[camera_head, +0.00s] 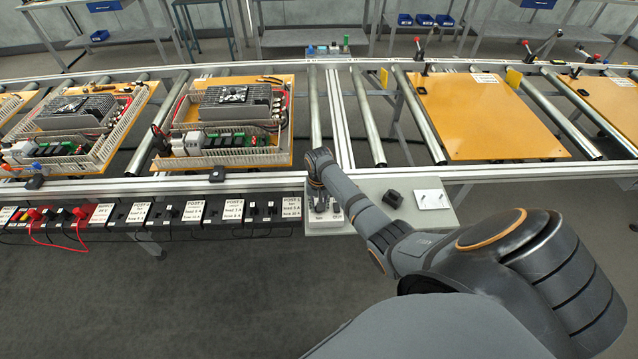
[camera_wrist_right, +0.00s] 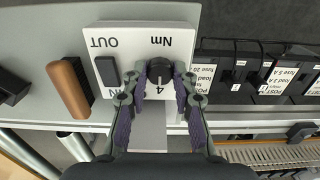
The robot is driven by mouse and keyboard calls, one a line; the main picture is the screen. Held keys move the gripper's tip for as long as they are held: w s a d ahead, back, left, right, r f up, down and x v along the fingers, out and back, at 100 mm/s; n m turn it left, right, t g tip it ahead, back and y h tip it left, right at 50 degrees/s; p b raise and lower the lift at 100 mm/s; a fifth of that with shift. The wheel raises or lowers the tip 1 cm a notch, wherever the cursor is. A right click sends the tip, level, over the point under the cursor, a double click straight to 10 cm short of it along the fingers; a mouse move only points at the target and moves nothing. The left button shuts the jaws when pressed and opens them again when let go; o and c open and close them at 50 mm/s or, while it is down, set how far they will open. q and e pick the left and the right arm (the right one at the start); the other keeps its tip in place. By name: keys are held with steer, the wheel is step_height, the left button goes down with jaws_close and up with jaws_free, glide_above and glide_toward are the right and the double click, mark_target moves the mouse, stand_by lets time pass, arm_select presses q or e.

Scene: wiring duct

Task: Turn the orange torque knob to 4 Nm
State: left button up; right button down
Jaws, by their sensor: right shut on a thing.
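A white box (camera_wrist_right: 147,42) with upside-down markings "OUT", "Nm" and a "4" fills the upper middle of the right wrist view. In the head view its edge (camera_head: 323,226) shows below my right gripper (camera_head: 322,190). In the wrist view my right gripper (camera_wrist_right: 160,84) is shut on a dark round knob (camera_wrist_right: 160,66) on this box. The fingers hide its sides, and I see no orange on it. The upside-down "4" lies between the fingertips, close to the knob; the pointer's exact setting is unclear. My left gripper is out of view.
A dark rocker-like piece (camera_wrist_right: 107,71) and an orange-brown cylinder (camera_wrist_right: 69,87) are beside the held knob. A row of labelled black ports (camera_head: 205,212) runs along the rail. A dark block (camera_head: 393,198) and white plate (camera_head: 432,199) sit on the grey shelf.

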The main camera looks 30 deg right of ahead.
steer(key=c, duration=1.1)
jaws_free()
steer(key=shift+o, duration=0.2)
steer(key=shift+r, duration=0.4)
step_height(320, 180, up, 11)
steer(key=shift+s+a, duration=0.1)
